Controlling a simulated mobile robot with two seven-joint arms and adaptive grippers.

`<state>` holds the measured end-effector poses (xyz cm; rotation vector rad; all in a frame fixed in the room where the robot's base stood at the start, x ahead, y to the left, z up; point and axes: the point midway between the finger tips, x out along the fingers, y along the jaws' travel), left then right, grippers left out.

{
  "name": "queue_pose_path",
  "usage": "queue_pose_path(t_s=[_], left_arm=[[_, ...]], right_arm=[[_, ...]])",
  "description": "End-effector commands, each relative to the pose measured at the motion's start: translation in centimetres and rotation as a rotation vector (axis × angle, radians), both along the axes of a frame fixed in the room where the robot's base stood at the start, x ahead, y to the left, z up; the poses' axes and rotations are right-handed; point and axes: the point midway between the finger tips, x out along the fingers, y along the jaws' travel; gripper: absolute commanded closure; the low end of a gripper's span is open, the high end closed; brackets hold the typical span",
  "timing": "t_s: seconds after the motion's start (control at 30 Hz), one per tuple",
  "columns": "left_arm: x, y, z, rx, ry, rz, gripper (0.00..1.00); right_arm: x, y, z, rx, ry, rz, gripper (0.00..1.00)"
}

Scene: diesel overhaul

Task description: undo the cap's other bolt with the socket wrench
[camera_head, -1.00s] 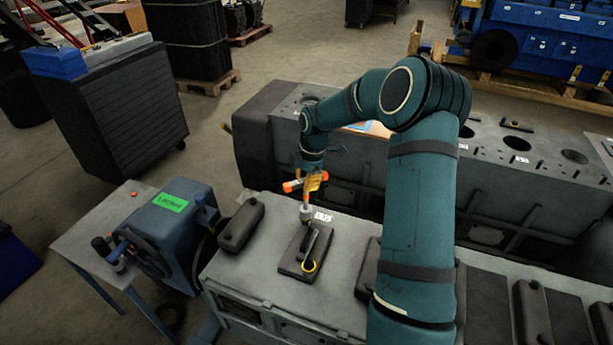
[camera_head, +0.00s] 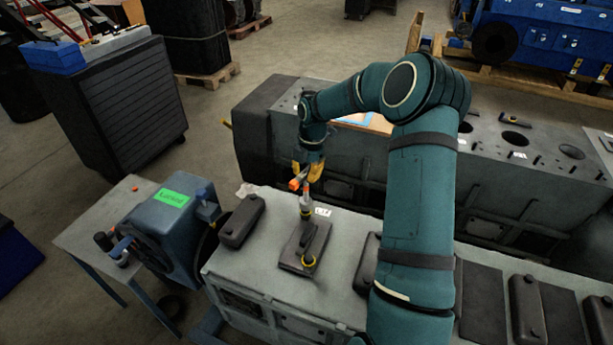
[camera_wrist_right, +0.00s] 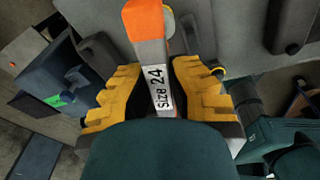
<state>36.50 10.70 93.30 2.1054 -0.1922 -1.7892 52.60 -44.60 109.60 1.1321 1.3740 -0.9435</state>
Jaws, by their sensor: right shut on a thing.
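The socket wrench (camera_head: 305,197) has an orange handle end and a silvery shank. In the right wrist view the wrench (camera_wrist_right: 145,22) carries a "Size 24" label. My right gripper (camera_head: 309,170) is shut on its handle, and its yellow fingers flank it in the wrist view (camera_wrist_right: 158,75). The socket end points down at the far end of the dark cap (camera_head: 308,243); whether it sits on a bolt there is too small to tell. A yellow-ringed bolt (camera_head: 308,261) shows at the cap's near end. My left gripper is out of view.
The cap lies on a grey engine block (camera_head: 262,275). A dark oblong cover (camera_head: 241,221) lies to its left. A blue machine with a green label (camera_head: 172,201) stands further left on a table. A longer engine block (camera_head: 375,165) lies behind.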

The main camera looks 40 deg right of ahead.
Motion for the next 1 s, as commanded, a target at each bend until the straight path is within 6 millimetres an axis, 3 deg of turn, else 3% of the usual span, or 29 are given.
queue_pose_path(t_s=[0.17,1.0], left_arm=[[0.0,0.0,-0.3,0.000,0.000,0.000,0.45],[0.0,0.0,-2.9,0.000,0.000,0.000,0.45]], right_arm=[[0.0,0.0,0.0,-0.001,-0.001,-0.055,1.00],[0.1,0.2,0.0,-0.003,0.003,-0.762,1.00]])
